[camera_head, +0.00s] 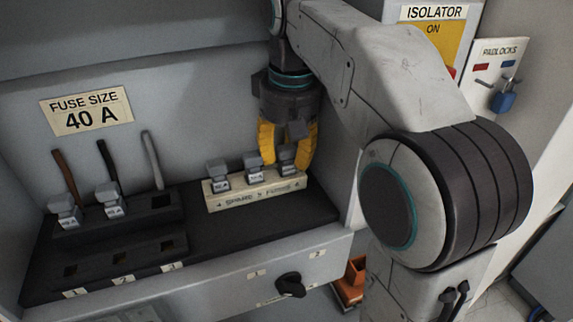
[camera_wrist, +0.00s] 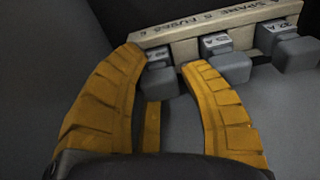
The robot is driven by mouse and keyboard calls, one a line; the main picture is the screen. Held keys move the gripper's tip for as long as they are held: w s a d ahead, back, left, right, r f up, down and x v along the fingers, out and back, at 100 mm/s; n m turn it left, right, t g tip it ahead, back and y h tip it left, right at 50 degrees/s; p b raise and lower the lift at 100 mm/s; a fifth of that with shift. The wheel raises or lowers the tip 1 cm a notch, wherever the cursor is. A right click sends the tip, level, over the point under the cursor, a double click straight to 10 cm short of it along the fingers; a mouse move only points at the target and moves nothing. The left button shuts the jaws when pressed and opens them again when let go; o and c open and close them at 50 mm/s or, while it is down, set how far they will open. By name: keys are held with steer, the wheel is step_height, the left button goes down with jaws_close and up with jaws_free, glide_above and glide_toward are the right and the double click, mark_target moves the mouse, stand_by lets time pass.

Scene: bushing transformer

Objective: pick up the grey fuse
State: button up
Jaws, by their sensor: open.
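Three grey fuses stand in a row in a pale spare-fuse rack (camera_head: 258,196): a left fuse (camera_head: 217,175), a middle fuse (camera_head: 254,169) and a right fuse (camera_head: 287,159). My gripper (camera_head: 286,162) points down at the right fuse, its yellow fingers apart on either side of it. In the wrist view the row is reversed: the right fuse (camera_wrist: 158,80) shows at the left, between the open fingertips (camera_wrist: 163,60). The middle fuse (camera_wrist: 228,66) and left fuse (camera_wrist: 290,45) are farther right. Whether the fingers touch the fuse cannot be told.
A black fuse holder (camera_head: 110,240) at left carries two more grey fuses (camera_head: 65,208) and has empty slots. Tilted levers stand behind it. A "FUSE SIZE 40 A" label (camera_head: 88,110) is on the back wall. The cabinet's right side wall is close to my gripper.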

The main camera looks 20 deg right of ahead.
jaws_close()
stand_by(0.4)
steer(key=shift+r, duration=0.2)
steer(key=shift+r+p, duration=1.35)
steer(key=shift+p, duration=0.45)
steer(key=shift+r+p, duration=0.25)
steer(key=shift+p, duration=0.05)
